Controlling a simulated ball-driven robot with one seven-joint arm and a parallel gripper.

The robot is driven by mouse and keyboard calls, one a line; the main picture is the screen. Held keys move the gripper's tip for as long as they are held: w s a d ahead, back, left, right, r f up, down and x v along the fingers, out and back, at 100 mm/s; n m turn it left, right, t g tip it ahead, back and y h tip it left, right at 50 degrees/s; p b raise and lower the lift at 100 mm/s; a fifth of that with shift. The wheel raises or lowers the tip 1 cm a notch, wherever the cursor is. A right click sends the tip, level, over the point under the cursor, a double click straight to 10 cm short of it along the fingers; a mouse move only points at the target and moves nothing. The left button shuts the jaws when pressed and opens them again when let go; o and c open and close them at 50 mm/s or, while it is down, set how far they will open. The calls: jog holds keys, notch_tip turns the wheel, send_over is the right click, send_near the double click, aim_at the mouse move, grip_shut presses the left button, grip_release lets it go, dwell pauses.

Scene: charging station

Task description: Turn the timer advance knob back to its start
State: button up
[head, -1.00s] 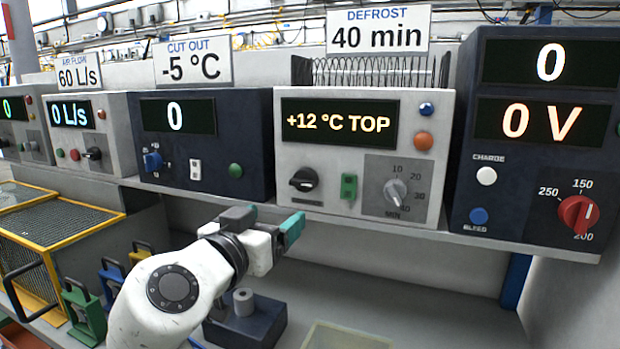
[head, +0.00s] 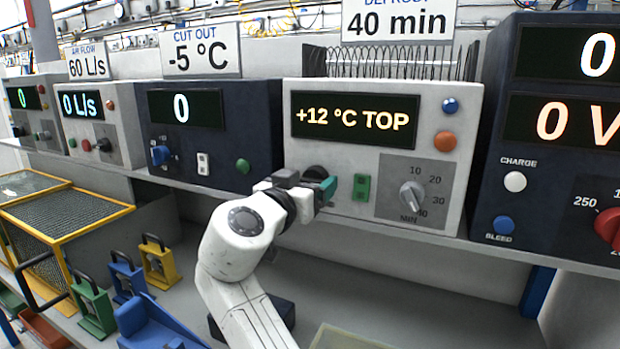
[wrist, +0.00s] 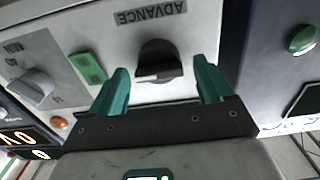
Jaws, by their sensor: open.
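The timer advance knob is black and sits at the lower left of the light grey defrost unit (head: 345,92). In the wrist view the knob (wrist: 158,62) lies between my two teal fingertips, beside a label reading ADVANCE (wrist: 151,12). A pale line runs across its grip bar, roughly crosswise in that view. My gripper (head: 305,186) is open in front of the knob and partly hides it in the head view. In the wrist view the fingers (wrist: 163,85) stand either side of the knob with gaps; I cannot tell if they reach its depth.
Right of the knob are a green switch (head: 361,188) and a grey minute dial (head: 412,196). A dark unit (head: 262,125) with a green button (head: 243,166) adjoins on the left. Another dark unit (head: 490,130) stands right. The bench below holds coloured padlock-like blocks (head: 92,308).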

jog(key=shift+w+d, duration=0.2)
jog(key=shift+w, duration=0.3)
jog(key=c, duration=1)
